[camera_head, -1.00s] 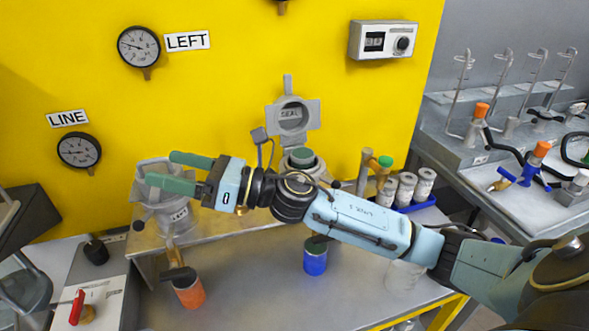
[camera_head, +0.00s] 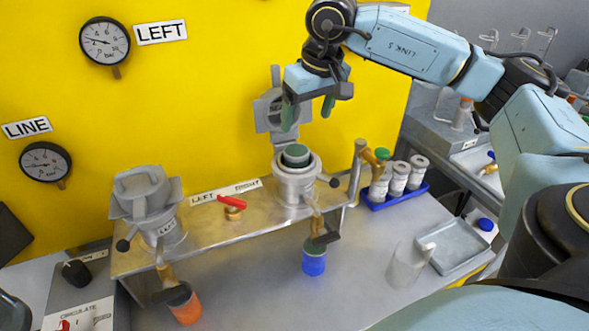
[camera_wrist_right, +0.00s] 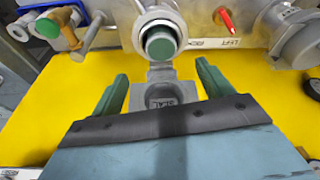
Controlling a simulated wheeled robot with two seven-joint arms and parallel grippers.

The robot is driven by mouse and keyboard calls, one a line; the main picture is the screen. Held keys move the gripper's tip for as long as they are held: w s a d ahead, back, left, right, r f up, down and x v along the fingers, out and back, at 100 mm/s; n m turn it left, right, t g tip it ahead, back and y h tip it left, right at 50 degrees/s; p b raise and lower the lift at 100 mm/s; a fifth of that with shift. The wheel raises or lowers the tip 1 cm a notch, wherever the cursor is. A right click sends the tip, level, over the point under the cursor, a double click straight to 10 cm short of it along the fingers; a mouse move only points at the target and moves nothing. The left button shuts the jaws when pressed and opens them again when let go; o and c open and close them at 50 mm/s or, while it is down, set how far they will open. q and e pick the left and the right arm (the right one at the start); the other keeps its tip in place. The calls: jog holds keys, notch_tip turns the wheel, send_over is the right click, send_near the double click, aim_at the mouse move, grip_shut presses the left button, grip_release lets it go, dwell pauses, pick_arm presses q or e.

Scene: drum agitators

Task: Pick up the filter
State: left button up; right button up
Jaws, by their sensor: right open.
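The dark green round top of what looks like the filter (camera_head: 296,154) shows inside the open right metal housing (camera_head: 293,184). The same green top shows in the right wrist view (camera_wrist_right: 160,43), near the top middle. Its lower part is hidden in the housing. The housing's hinged lid (camera_head: 266,112) stands raised behind it. My right gripper (camera_head: 308,112) is above the housing, fingers pointing down, open and empty. In the right wrist view its two green fingers (camera_wrist_right: 161,78) are spread apart, with the raised lid showing between them. My left gripper is not in view.
The left housing (camera_head: 145,192) has its lid closed. A red-handled valve (camera_head: 233,208) sits between the housings. A blue tray (camera_head: 377,207) with several white canisters stands to the right.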

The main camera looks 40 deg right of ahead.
aim_at(297, 151)
jog(key=x, duration=1.1)
jog(key=shift+w+p, duration=0.1)
jog(key=shift+p, duration=0.2)
jog(key=shift+r, duration=0.1)
jog(key=c, duration=1.4)
jog(key=shift+o, duration=0.2)
notch_tip(297, 151, up, 18)
